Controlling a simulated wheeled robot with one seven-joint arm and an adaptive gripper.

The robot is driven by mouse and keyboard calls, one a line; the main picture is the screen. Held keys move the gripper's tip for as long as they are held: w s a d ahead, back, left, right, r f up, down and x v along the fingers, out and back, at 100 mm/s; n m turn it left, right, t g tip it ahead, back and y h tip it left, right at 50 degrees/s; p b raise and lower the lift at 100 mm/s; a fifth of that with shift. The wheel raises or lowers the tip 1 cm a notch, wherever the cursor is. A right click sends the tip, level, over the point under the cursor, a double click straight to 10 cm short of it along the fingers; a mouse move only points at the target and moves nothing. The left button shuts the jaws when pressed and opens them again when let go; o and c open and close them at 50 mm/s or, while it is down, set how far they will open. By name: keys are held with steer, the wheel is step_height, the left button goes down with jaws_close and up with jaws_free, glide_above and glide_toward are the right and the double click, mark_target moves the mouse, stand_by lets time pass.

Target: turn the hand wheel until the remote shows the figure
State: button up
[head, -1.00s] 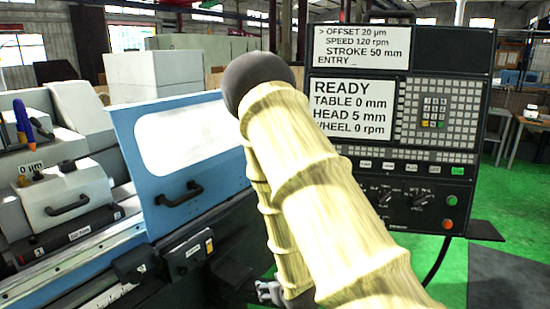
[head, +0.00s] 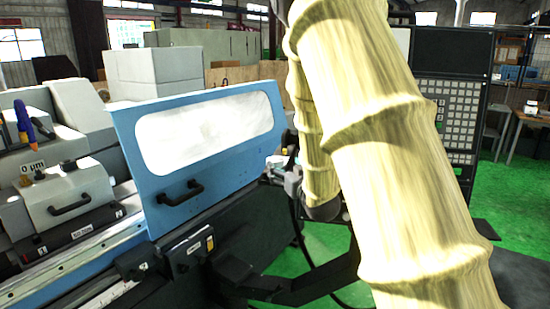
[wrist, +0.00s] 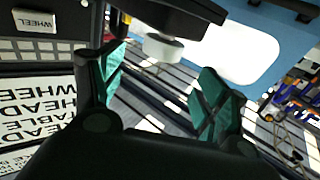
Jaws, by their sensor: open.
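In the head view a dark rounded part (head: 288,141) shows beside the blue door's right edge, partly hidden.
The blue door (head: 205,145) with its window and black handle stands left of my gripper. Green floor lies below.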

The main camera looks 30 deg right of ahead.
mark_target(275, 159)
steer(key=w+p, duration=0.1)
steer(key=w, duration=0.2)
steer(key=w+d+p, duration=0.1)
steer(key=w, duration=0.1)
steer(key=w+p, duration=0.1)
steer(key=w, duration=0.2)
steer(key=shift+w+d, duration=0.3)
steer(key=shift+d, duration=0.05)
steer(key=c, duration=1.1)
